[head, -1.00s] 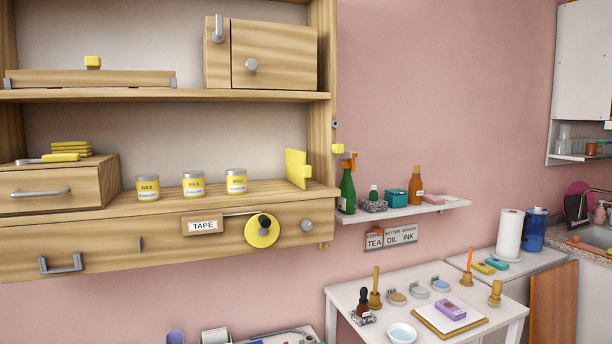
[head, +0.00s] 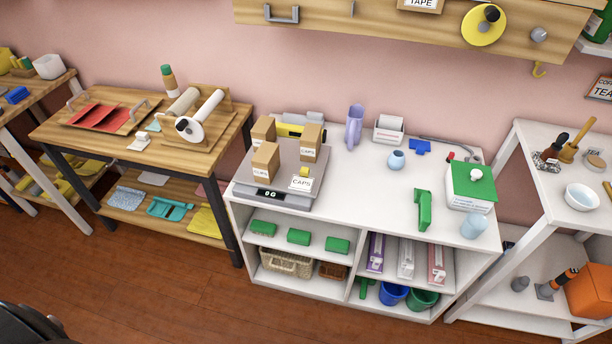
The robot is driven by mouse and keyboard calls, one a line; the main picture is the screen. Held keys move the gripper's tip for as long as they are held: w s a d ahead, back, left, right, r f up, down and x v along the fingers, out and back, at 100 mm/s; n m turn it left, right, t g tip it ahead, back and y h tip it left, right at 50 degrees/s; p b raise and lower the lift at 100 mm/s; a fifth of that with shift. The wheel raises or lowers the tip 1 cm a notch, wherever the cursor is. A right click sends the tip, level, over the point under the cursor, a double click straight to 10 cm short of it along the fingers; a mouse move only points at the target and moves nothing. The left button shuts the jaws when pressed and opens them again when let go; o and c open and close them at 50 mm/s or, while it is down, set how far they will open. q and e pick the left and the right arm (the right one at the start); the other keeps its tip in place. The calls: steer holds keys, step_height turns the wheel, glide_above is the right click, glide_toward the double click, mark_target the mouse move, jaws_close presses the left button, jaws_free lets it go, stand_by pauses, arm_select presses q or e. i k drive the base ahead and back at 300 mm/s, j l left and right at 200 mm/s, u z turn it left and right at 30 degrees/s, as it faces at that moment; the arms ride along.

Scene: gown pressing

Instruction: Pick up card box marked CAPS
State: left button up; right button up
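Three brown card boxes stand on the grey scale (head: 250,183) on the white cabinet. The right box (head: 311,138) has a small white label that seems to read CAPS. The front box (head: 266,160) and the back left box (head: 263,130) have labels too small to read surely; the front box partly hides the back one. A white card marked CAPS (head: 301,184) is at the scale's front right. Neither of my grippers is in view.
The white cabinet top (head: 350,188) has free room right of the scale. A lilac vase (head: 354,125), green stapler-like tool (head: 423,209) and green-topped box (head: 472,184) stand there. A wooden drawer unit (head: 380,14) overhangs behind. Wooden floor (head: 215,295) is clear in front.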

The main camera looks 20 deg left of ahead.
mark_target(310, 140)
steer(key=j, duration=1.45)
steer(key=k+u, duration=0.05)
